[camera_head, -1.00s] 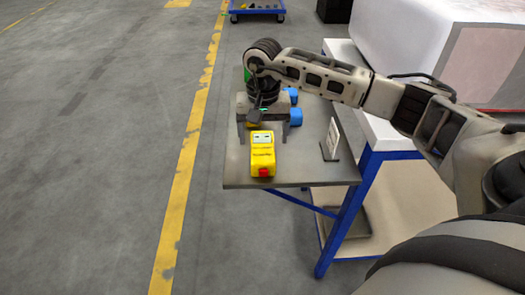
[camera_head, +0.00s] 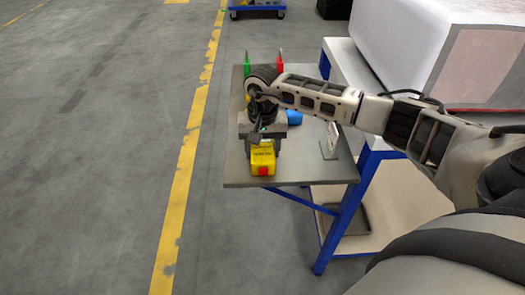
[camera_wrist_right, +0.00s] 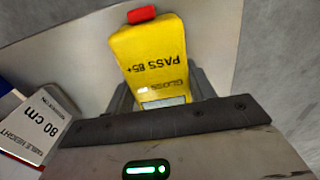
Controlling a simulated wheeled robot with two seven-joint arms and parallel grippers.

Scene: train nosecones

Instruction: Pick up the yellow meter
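The yellow meter (camera_head: 262,161) lies near the front edge of the grey table, its red end toward the front. In the right wrist view the meter (camera_wrist_right: 155,60) shows the words "PASS 85+" and a pale display partly hidden by the gripper. My right gripper (camera_head: 263,147) is over the back part of the meter. Its fingers (camera_wrist_right: 163,97) stand on both sides of the meter, against or very close to its sides; they look shut on it. The meter still appears to rest on the tabletop. My left gripper is not in view.
The grey table (camera_head: 320,172) also holds a blue object (camera_head: 294,118), a green piece (camera_head: 247,62), a red piece (camera_head: 280,64) and a small sign (camera_head: 331,140) to the right. A white-topped bench (camera_head: 345,55) adjoins it. Floor to the left is clear.

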